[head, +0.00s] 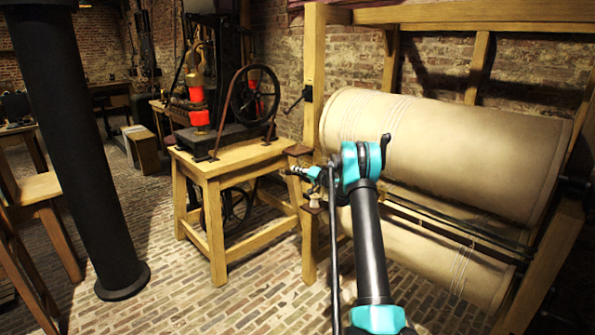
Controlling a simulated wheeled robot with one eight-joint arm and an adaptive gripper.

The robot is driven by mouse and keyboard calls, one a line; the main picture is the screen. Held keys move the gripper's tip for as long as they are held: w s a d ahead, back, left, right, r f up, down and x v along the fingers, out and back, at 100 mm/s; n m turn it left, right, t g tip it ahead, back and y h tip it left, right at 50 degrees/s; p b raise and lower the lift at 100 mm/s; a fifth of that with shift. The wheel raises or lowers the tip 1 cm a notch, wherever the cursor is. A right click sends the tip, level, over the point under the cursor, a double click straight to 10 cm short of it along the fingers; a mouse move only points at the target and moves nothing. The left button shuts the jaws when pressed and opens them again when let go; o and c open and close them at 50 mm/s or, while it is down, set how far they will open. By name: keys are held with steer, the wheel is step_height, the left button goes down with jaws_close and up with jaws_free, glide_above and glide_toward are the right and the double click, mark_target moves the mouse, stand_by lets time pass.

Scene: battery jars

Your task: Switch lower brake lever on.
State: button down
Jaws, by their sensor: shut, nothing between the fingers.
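My gripper (291,171) is at the end of my teal and black arm, in front of the wooden post of the roller frame. It points left and looks shut and empty. Small wooden and dark pieces (313,200) show at the post close to the gripper. I cannot tell whether one of them is the lower brake lever, or whether the gripper touches them. A dark lever (297,101) sticks out to the left from the post, higher up and well above the gripper. The position of the lower lever is not clear, and my arm hides part of that area.
Two large cloth-covered rollers, upper (450,150) and lower (420,245), fill the right side behind my arm. A wooden table (240,158) with a red and black machine stands left of the post. A black column (75,140) rises at left. Brick floor (180,290) is free in front.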

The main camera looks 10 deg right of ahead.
steer(key=shift+f, duration=0.1)
steer(key=shift+s+a+f+n, duration=0.25)
steer(key=shift+a+f+n, duration=0.05)
steer(key=shift+f+n, duration=0.25)
steer(key=shift+s+a+f+n, duration=0.2)
steer(key=shift+a+f+n, duration=0.15)
steer(key=shift+n, duration=0.2)
step_height(320, 180, down, 7)
steer(key=a+n+h, duration=0.1)
steer(key=n, duration=0.6)
steer(key=shift+s, duration=0.45)
steer(key=shift+r, duration=0.1)
steer(key=s+d+r, duration=0.4)
steer(key=s+d, duration=0.3)
steer(key=s, duration=0.1)
steer(key=shift+r, duration=0.3)
